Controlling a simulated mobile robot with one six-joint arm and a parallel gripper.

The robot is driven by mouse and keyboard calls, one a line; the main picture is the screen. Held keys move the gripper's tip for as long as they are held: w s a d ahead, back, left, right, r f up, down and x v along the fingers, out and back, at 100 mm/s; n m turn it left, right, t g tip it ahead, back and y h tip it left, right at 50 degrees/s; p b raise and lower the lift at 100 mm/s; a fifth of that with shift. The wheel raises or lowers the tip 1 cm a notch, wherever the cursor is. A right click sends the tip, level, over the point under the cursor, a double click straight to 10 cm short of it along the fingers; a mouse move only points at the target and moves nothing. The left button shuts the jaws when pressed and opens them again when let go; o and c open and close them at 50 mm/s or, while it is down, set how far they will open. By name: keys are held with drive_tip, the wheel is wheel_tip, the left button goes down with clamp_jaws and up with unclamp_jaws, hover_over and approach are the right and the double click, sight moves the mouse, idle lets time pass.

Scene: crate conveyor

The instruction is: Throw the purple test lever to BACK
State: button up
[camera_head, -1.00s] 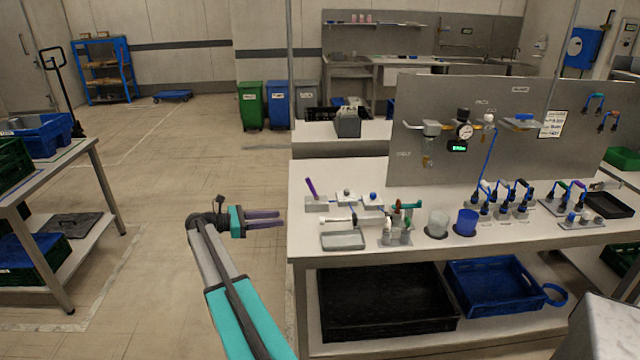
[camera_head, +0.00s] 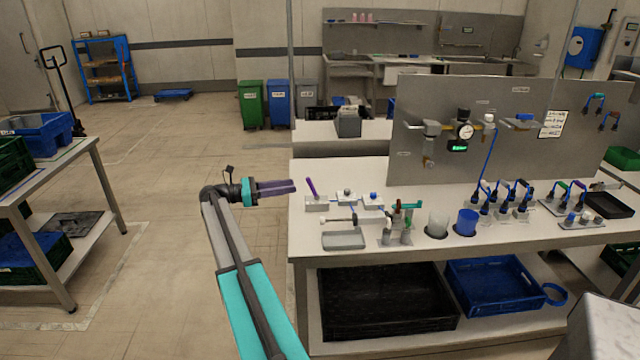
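The purple test lever (camera_head: 311,187) stands on a pale grey block (camera_head: 317,203) at the left end of the workbench. It leans to the left at its top. My gripper (camera_head: 295,187) is just left of the lever in the picture, level with it, with its purple fingers pointing right toward it. The fingertips look close to the lever, but I cannot tell the depth or whether they touch. The two fingers overlap in this view with no clear gap, so I cannot tell whether they are open or shut. Nothing shows held in them.
Grey blocks with knobs (camera_head: 346,197), a grey tray (camera_head: 343,240) and a teal-handled valve (camera_head: 407,205) sit right of the lever. Cups (camera_head: 467,221) and cabled plugs stand further right. An upright grey panel (camera_head: 450,150) backs the bench.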

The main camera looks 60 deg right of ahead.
sight(313, 188)
drive_tip(key=p+x, duration=0.2)
drive_tip(key=x, duration=1)
drive_tip(key=shift+s+d, duration=0.2)
drive_tip(key=shift+d, duration=0.05)
drive_tip(key=shift+f, duration=0.1)
clamp_jaws()
drive_tip(key=shift+a, duration=0.35)
drive_tip(key=shift+d+f, duration=0.15)
drive_tip(key=shift+d, duration=0.1)
drive_tip(key=shift+s, duration=0.1)
